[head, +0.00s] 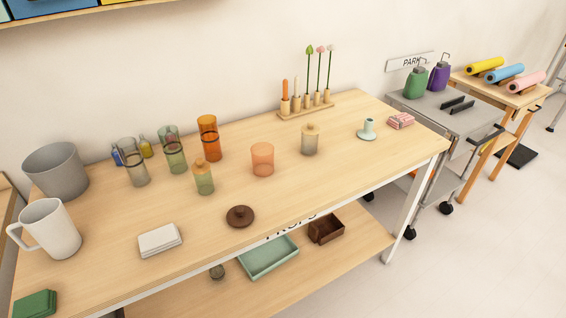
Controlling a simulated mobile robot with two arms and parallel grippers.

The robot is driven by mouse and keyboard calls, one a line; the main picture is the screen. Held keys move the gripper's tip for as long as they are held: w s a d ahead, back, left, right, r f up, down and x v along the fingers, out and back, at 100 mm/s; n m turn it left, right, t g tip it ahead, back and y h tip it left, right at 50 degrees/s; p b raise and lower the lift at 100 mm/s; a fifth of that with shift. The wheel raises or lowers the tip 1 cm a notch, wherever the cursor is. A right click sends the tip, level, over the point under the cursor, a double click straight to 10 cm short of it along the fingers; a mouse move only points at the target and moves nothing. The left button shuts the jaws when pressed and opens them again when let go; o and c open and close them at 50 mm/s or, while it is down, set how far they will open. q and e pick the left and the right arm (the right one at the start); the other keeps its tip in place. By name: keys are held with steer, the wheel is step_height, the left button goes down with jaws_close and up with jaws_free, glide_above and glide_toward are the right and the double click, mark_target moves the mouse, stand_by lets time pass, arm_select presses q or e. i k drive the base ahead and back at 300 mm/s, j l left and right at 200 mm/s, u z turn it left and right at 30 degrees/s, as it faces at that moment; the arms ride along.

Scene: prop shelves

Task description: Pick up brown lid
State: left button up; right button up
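The brown lid (240,216) lies on the wooden table (350,165) close to its front edge. It is a round dark-brown disc with a small knob on top. Nothing touches it or covers it. Neither of my grippers shows in the head view.
Behind the lid stand a green lidded jar (204,178) and an orange cup (262,159). A stack of white cards (160,240) lies to its left, with a white mug (47,229) farther left. A lower shelf holds a green tray (268,257) and a brown box (326,229). The table right of the lid is clear.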

mark_target(239, 217)
steer(key=k+j+z, duration=0.1)
steer(key=j+z, duration=0.2)
steer(key=z, duration=0.15)
steer(key=k+j+z, duration=0.1)
steer(key=j+z, duration=0.2)
steer(key=z, duration=0.2)
steer(key=k+j+z, duration=0.2)
steer(key=z, duration=0.25)
